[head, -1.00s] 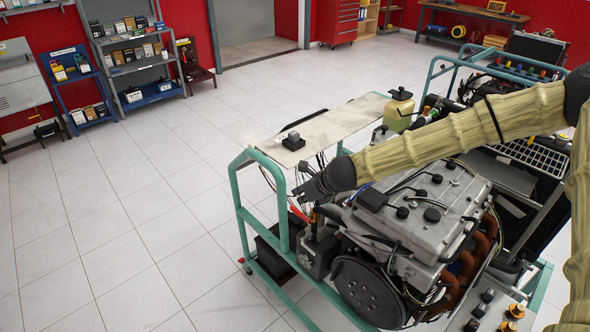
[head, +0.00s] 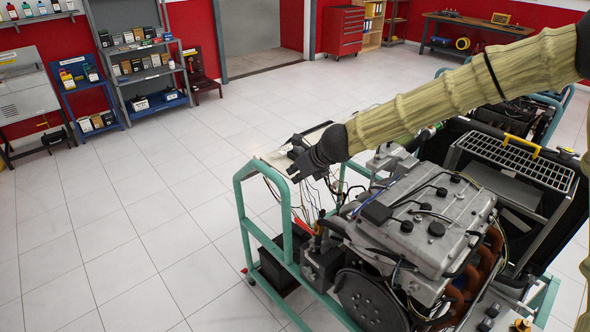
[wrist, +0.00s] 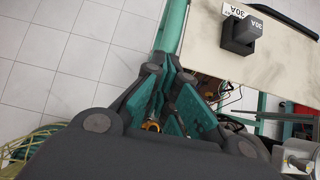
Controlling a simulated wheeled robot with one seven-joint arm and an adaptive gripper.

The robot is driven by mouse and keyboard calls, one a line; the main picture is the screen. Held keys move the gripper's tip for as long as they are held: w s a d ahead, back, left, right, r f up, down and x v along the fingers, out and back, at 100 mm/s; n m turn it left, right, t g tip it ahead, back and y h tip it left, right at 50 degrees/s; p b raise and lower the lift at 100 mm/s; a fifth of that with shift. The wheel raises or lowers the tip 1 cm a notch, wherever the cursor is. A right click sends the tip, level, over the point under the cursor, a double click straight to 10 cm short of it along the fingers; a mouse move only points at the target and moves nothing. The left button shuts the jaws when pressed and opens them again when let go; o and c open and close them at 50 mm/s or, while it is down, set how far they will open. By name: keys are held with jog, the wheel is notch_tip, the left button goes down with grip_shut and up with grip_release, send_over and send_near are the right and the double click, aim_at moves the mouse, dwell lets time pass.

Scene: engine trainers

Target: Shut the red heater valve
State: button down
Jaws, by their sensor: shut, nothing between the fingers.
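My gripper (head: 296,171) is at the end of my dark wrist, above the near end of the green engine stand (head: 242,215). In the wrist view its dark fingers (wrist: 168,68) are shut, with nothing held. A small red part (head: 300,222), possibly the red valve handle, shows below the gripper beside the engine. I cannot tell for sure that it is the heater valve. A brass-coloured piece (head: 319,230) is close to its right. The gripper is apart from both in the head view. In the wrist view an orange-brass bit (wrist: 152,126) shows through the gripper linkage.
The grey engine (head: 425,220) fills the stand. A pale panel (wrist: 240,75) with a dark block marked 30A (wrist: 237,36) lies beside the fingers. Loose wires hang under the gripper. The tiled floor (head: 110,220) to the left is clear.

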jog(key=shift+w+a+r, duration=0.2)
jog(key=shift+w+r, duration=0.15)
jog(key=shift+r, duration=0.4)
jog(key=s+d+f+n+g+h, duration=0.1)
jog(key=s+d+f+n, duration=0.25)
jog(key=s+f, duration=0.55)
jog(key=s+d+f+n+g+h, duration=0.1)
jog(key=s+d+f+n+h, duration=0.15)
jog(key=s+f+n, duration=0.6)
jog(key=s+d+f+n+g+h, duration=0.15)
jog(key=s+d+f, duration=0.35)
jog(key=f, duration=0.7)
jog(key=s+d+f+n+g, duration=0.1)
jog(key=s+d+f+n, duration=0.3)
jog(key=s, duration=0.5)
jog(key=s+d+f+n+g, duration=0.1)
jog(key=s+n, duration=0.5)
jog(key=s, duration=0.4)
jog(key=s+d+f+n+g, duration=0.1)
jog(key=s+d+f+n, duration=0.25)
jog(key=s, duration=0.55)
notch_tip(320, 180, down, 7)
jog(key=n+b, duration=0.1)
jog(key=b, duration=0.6)
jog(key=shift+a, duration=0.35)
